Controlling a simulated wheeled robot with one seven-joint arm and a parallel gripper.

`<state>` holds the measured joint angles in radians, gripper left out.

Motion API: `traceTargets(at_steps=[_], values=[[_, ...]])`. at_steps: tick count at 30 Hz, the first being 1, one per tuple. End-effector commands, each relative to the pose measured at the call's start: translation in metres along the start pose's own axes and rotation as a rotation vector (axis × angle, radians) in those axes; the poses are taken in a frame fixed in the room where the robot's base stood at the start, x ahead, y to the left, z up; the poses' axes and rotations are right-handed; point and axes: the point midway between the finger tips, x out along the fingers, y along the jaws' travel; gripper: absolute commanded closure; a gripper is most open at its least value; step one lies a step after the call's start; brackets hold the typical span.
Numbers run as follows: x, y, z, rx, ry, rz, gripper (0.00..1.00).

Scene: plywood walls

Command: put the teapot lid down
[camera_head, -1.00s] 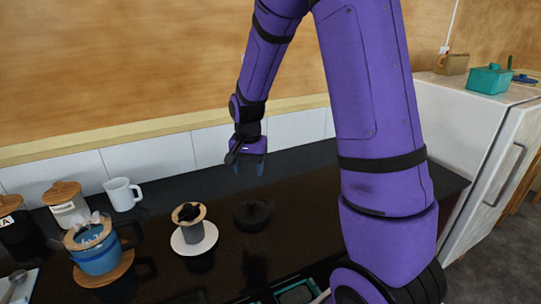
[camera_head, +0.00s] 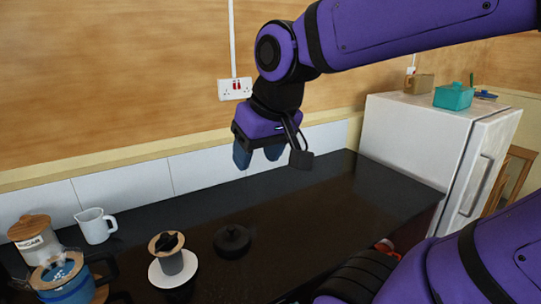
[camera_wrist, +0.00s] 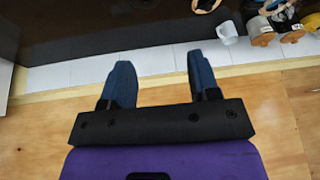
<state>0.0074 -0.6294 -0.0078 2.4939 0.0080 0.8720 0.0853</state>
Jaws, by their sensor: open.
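A round black lid with a knob (camera_head: 232,240) lies flat on the dark counter, right of a white saucer. I take it to be the teapot lid; it does not show clearly in the wrist view. My gripper (camera_head: 257,157) is raised above the back of the counter near the wall, behind and above the lid and well apart from it. Its two blue fingers are spread with nothing between them; the wrist view shows this gap too (camera_wrist: 160,68).
A dark cup with a wooden collar (camera_head: 168,251) stands on a white saucer (camera_head: 160,278). At left are a blue glass pot (camera_head: 68,286), a white jug (camera_head: 95,227) and a wooden-lidded jar (camera_head: 38,243). The counter's right side is clear, beside a white fridge (camera_head: 415,150).

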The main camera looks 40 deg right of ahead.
Motion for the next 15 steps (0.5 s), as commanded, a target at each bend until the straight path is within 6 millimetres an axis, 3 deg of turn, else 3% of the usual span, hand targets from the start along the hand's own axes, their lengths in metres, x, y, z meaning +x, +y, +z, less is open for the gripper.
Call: traceTargets(at_steps=[6, 15], values=[[-0.019, -0.001, 0.027, -0.088, 0.051, -0.001, 0.44], [-0.021, -0.001, 0.032, -0.105, 0.056, 0.000, 0.44]])
